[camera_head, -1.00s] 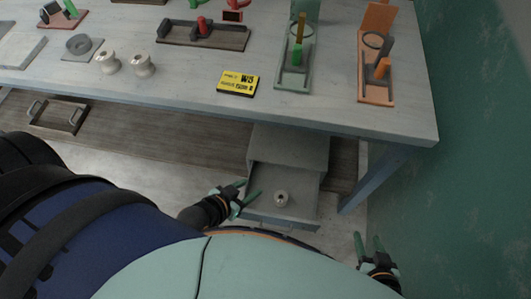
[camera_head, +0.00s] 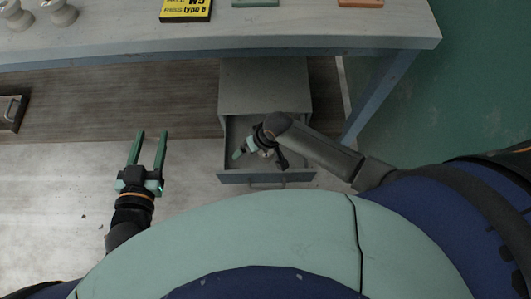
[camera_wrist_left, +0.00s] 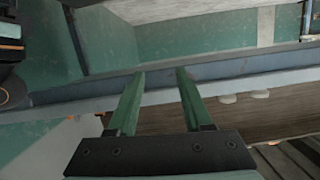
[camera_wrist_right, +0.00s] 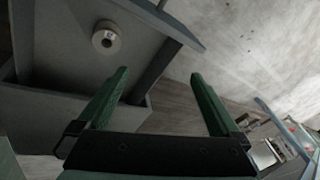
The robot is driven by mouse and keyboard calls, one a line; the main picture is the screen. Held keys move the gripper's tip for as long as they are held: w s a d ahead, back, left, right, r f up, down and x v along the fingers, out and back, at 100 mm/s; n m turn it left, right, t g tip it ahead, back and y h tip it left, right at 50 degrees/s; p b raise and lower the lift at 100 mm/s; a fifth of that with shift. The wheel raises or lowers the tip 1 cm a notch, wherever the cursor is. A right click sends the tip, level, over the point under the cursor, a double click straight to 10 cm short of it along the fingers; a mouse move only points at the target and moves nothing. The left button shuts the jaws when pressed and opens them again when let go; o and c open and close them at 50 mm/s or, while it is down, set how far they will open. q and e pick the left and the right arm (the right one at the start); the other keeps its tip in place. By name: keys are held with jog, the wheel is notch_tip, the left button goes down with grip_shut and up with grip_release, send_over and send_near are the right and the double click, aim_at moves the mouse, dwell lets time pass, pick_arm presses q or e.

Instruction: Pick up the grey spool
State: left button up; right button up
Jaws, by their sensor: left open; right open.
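The grey spool (camera_wrist_right: 107,38) lies in the open drawer (camera_wrist_right: 60,105), its round end with a centre hole facing up in the right wrist view. In the head view my right arm largely covers the spot where it lies. My right gripper (camera_head: 245,150) is over the drawer (camera_head: 228,128), open and empty. In the right wrist view the spool is beyond and to the left of the fingertips (camera_wrist_right: 159,73), apart from them. My left gripper (camera_head: 153,133) is open and empty over the floor, left of the drawer.
The workbench (camera_head: 300,32) stands above and behind the drawer unit (camera_head: 265,85). On it are two pale spools (camera_head: 60,12), a yellow box (camera_head: 186,10) and the edges of other items. A handled drawer or tray (camera_head: 12,112) is at far left. A green wall is right.

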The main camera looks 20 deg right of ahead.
jog(key=w+d+f+g+h+b, duration=0.1)
jog(key=w+d+f+h+b, duration=0.1)
jog(key=w+d+f+b, duration=0.15)
jog(key=g+h+b, duration=0.1)
jog(key=h+b, duration=0.1)
jog(key=b, duration=0.2)
send_near(266, 156)
jog(key=w+f, duration=0.2)
jog(key=w, duration=0.1)
jog(key=shift+m, duration=0.4)
jog(key=f+b, duration=0.1)
jog(key=f, duration=0.1)
jog(key=f+b, duration=0.2)
jog(key=f, duration=0.1)
jog(key=d+f+b, duration=0.1)
jog(key=f+b, duration=0.1)
jog(key=f, duration=0.1)
jog(key=shift+s+f, duration=0.2)
pick_arm(q)
jog(key=s+d+r+m+t+h, duration=0.1)
jog(key=s+r+m+t+h, duration=0.2)
jog(key=r, duration=0.5)
jog(key=s+d+r+m+t+h, duration=0.1)
jog(key=s+r+m+t+h, duration=0.2)
jog(key=r+h, duration=0.5)
jog(key=shift+d+r+m+t, duration=0.2)
jog(key=shift+d+m+t, duration=0.15)
jog(key=shift+m+t, duration=0.65)
